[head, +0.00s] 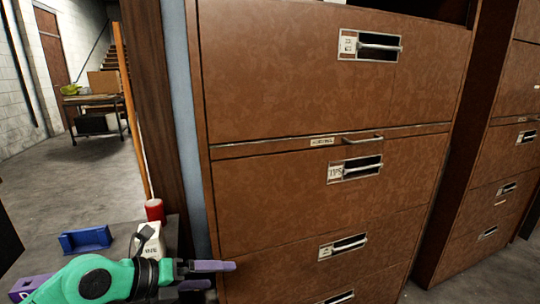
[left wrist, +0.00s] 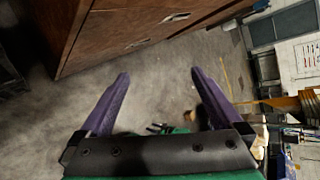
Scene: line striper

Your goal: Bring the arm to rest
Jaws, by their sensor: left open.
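My left arm, green with a dark wrist, comes in at the lower left of the head view. My left gripper (head: 212,276) has purple fingers and is beside the lower front of the brown filing cabinet (head: 290,90). In the left wrist view the two purple fingers (left wrist: 158,82) are wide apart, with nothing between them but bare floor farther off. Whether a finger touches the cabinet I cannot tell. My right gripper is not in view.
A low grey surface (head: 120,236) at the left carries a blue holder (head: 85,240), a white labelled item (head: 150,243) and a red cylinder (head: 154,210). A second brown cabinet (head: 495,160) stands at the right. Open floor (head: 85,170) leads to a far table (head: 95,101).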

